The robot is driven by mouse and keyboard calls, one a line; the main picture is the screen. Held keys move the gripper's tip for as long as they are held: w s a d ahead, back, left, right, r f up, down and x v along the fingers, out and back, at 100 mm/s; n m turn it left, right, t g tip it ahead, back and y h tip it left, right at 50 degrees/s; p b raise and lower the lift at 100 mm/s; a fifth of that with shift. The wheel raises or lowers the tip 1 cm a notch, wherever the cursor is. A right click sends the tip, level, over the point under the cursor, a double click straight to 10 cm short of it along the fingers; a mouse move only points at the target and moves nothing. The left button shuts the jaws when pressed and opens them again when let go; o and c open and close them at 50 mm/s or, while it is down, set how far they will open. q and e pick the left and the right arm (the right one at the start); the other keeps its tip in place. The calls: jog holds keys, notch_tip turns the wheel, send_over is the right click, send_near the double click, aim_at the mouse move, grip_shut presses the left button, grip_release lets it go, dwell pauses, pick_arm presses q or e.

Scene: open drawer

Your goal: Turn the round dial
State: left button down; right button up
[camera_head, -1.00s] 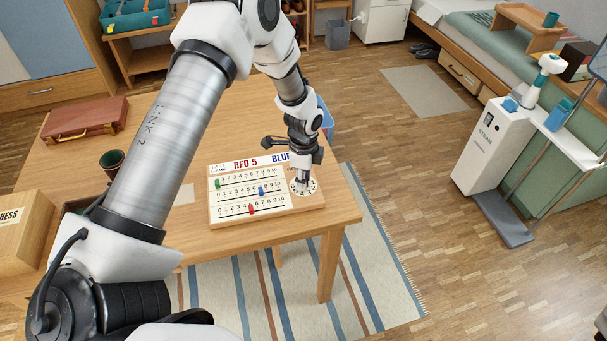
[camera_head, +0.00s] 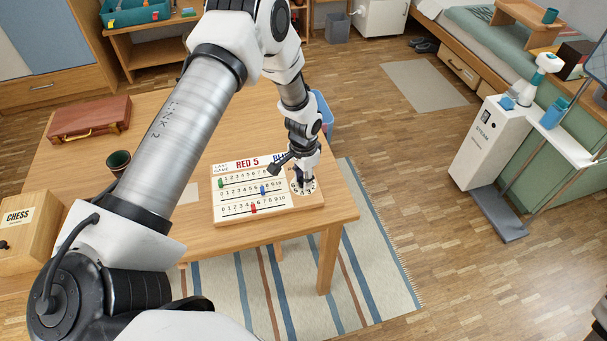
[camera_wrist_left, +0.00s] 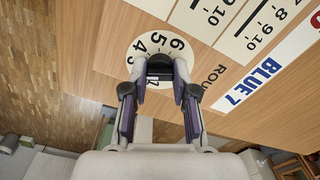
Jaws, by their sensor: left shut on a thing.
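The round dial (camera_head: 308,187) is a white numbered disc at the right end of the wooden scoreboard (camera_head: 319,200). In the left wrist view the dial (camera_wrist_left: 183,50) shows several digits around its edge, and the word beside it is partly cut off. My left gripper (camera_head: 303,186) points down over the dial. In the left wrist view my left gripper (camera_wrist_left: 160,72) has its two fingertips on either side of the dark knob (camera_wrist_left: 160,66) at the dial's middle and is shut on it. The fingers hide part of the dial.
The scoreboard has rows of numbers with green, blue and red pegs. It lies near the front right edge of the wooden table (camera_head: 75,165).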

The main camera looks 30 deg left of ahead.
pick_arm(q)
jog(key=n+p, duration=0.1)
jog(key=n, duration=0.2)
jog(key=shift+s+n+p, duration=0.15)
jog(key=shift+n+p, duration=0.15)
jog(key=shift+n, duration=0.1)
jog(key=n+p, duration=0.1)
jog(key=n, duration=0.2)
jog(key=shift+n+p, duration=0.3)
jog(key=shift+p, duration=0.1)
jog(key=n+p, duration=0.2)
jog(key=n, duration=0.2)
jog(key=shift+f+n+p, duration=0.1)
jog(key=shift+n+p, duration=0.95)
jog(key=shift+n, duration=0.85)
jog(key=c, duration=0.9)
grip_release()
